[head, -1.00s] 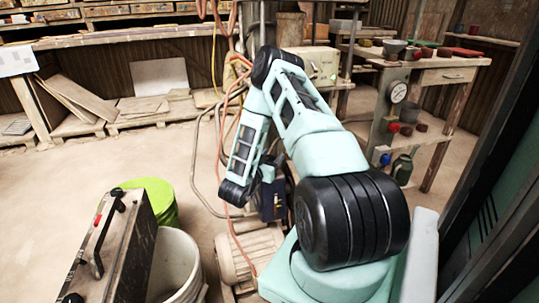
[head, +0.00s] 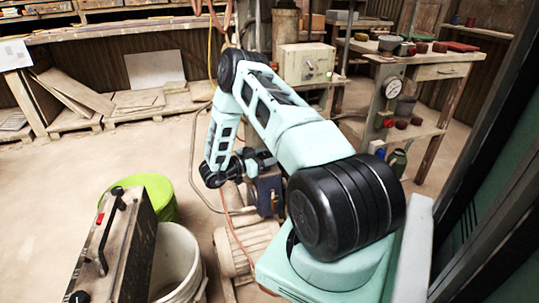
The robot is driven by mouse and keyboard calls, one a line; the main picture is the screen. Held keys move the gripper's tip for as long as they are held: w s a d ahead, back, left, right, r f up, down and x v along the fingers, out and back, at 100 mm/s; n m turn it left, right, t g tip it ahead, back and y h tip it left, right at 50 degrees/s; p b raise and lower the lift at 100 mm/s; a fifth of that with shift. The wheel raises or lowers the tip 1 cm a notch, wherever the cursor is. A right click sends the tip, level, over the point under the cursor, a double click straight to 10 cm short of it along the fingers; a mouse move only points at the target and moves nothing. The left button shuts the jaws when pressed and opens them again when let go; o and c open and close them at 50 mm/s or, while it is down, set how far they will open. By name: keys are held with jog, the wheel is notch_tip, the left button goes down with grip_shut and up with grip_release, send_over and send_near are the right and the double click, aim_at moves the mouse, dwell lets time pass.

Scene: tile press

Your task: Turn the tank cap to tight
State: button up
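My gripper (head: 257,163) is at the end of my arm, at the box's top left. It is small and dark, and I cannot see its fingers clearly. I cannot tell whether it touches anything or is open or shut.
A white bucket (head: 176,262), a lime-green bucket (head: 152,190) and a worn case with a black handle (head: 130,240) stand at the left. Hoses run near the motor. The left floor is open.

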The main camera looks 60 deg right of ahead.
dwell(0.3)
jog(key=o, duration=1)
jog(key=p+v, duration=0.1)
jog(key=v, duration=1.6)
jog(key=shift+w+a, duration=0.1)
jog(key=shift+a, duration=0.1)
